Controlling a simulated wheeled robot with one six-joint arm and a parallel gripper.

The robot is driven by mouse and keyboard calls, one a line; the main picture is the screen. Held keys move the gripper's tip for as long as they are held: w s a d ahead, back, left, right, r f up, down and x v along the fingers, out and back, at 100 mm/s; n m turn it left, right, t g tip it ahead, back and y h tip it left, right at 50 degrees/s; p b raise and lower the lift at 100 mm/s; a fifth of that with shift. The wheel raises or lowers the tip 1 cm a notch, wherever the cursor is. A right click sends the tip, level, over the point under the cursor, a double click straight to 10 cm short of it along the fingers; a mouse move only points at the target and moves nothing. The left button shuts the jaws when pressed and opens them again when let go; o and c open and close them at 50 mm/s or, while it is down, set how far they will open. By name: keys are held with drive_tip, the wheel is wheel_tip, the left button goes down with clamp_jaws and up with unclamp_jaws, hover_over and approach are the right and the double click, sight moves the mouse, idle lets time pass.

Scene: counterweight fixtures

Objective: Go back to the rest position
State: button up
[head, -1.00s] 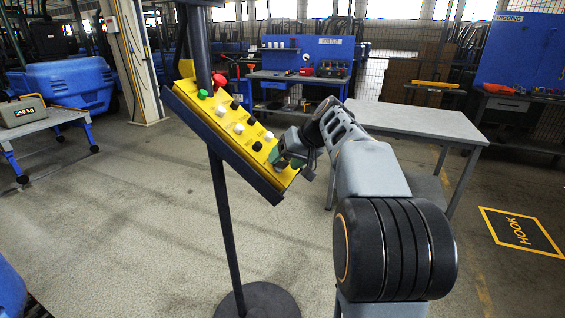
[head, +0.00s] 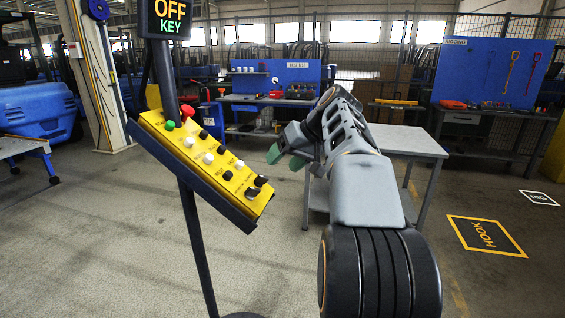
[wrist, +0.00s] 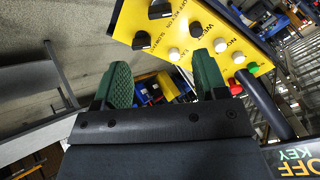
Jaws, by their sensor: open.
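My gripper (head: 282,156) is open and empty, with green finger pads, to the right of the yellow control panel (head: 200,160) and apart from it in the head view. In the wrist view my gripper (wrist: 160,85) shows both green fingers spread, with the yellow panel (wrist: 195,30) beyond them. The panel is tilted on a dark post and carries a red button (head: 187,110), a green button (head: 169,126), several white and black buttons, and black knobs (head: 256,186) at its lower right end.
A sign (head: 168,20) above the panel reads OFF KEY. A grey table (head: 405,140) stands behind my arm. Blue workbenches (head: 270,98) line the back. The floor at right is open, with a yellow HOOK marking (head: 485,236).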

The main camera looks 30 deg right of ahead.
idle(0.4)
wheel_tip(320, 180, down, 10)
drive_tip(key=s+m+g+h+p, duration=0.1)
drive_tip(key=s+m+g+h, duration=0.1)
drive_tip(key=m+h, duration=0.15)
drive_tip(key=s+a+f+n+p, duration=0.2)
drive_tip(key=s+a+f+p, duration=0.1)
drive_tip(key=s+a, duration=0.3)
drive_tip(key=s+a+f+n+h+p, duration=0.1)
drive_tip(key=s+a+f+n+p, duration=0.2)
drive_tip(key=s+a, duration=0.3)
drive_tip(key=shift+s+a+f+g, duration=0.4)
drive_tip(key=shift+a+f, duration=0.1)
drive_tip(key=shift+a, duration=1.55)
drive_tip(key=shift+h, duration=0.25)
